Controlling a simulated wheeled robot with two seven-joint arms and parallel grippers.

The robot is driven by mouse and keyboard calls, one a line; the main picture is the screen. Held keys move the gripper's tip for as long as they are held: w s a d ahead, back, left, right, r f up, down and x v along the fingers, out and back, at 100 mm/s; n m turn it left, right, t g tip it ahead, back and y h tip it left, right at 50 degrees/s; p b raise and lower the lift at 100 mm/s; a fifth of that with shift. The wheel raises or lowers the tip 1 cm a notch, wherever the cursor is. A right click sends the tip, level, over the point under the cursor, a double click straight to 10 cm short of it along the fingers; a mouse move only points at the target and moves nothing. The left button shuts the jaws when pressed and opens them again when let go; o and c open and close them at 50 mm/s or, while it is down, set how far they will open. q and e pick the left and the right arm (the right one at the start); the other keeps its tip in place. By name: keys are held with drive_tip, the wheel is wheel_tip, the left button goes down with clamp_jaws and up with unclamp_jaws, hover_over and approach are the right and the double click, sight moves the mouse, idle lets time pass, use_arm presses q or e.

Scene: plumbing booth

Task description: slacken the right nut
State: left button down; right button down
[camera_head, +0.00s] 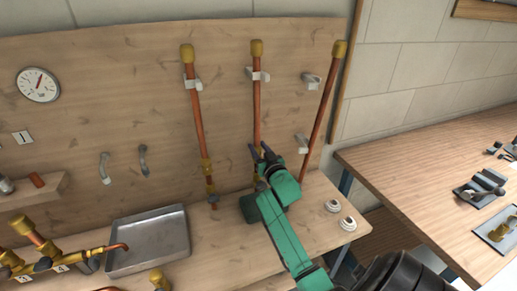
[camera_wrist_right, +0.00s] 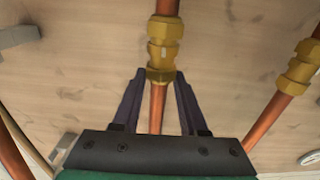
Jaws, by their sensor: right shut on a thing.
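My right gripper (camera_head: 258,150) reaches up to the lower part of the middle copper pipe (camera_head: 257,105). In the right wrist view its two dark fingers (camera_wrist_right: 160,74) are shut on a brass nut (camera_wrist_right: 160,75) at one end of a brass fitting (camera_wrist_right: 165,40) on that pipe. The fingers lie on both sides of the nut. In the head view the arm and gripper mostly hide this fitting. My left gripper is not in view.
A left pipe with its own brass fitting (camera_head: 207,168) and a tilted right pipe (camera_head: 324,100) stand close on either side. A metal tray (camera_head: 150,240) lies at the left of the bench. White round parts (camera_head: 347,223) sit at the right.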

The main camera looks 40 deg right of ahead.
drive_tip(key=shift+d+r+n+y+p, duration=0.1)
drive_tip(key=shift+n+y+p, duration=0.5)
drive_tip(key=shift+y, duration=0.1)
drive_tip(key=shift+d+n+t+y, duration=0.1)
drive_tip(key=shift+n+t+y, duration=0.4)
drive_tip(key=shift+y, duration=0.6)
drive_tip(key=n+y, duration=0.2)
drive_tip(key=shift+d+f+y, duration=0.15)
drive_tip(key=shift+f+y, duration=0.15)
drive_tip(key=n+y+b, duration=0.1)
drive_tip(key=y+b, duration=0.1)
drive_tip(key=b, duration=0.1)
drive_tip(key=n+g+y+b, duration=0.1)
drive_tip(key=n+y+b, duration=0.1)
drive_tip(key=b, duration=0.2)
drive_tip(key=n+y+b, duration=0.1)
drive_tip(key=y+b, duration=0.2)
drive_tip(key=shift+d+f+g, duration=0.1)
drive_tip(key=shift+d+g, duration=0.2)
drive_tip(key=shift+w+r+n+g+y+b, duration=0.1)
drive_tip(key=shift+r+n+g+y+b, duration=0.2)
drive_tip(key=shift+n+y+b, duration=0.35)
drive_tip(key=shift+n+g+y, duration=0.4)
drive_tip(key=shift+n+y, duration=0.15)
drive_tip(key=shift+y, duration=0.4)
drive_tip(key=shift+d, duration=0.1)
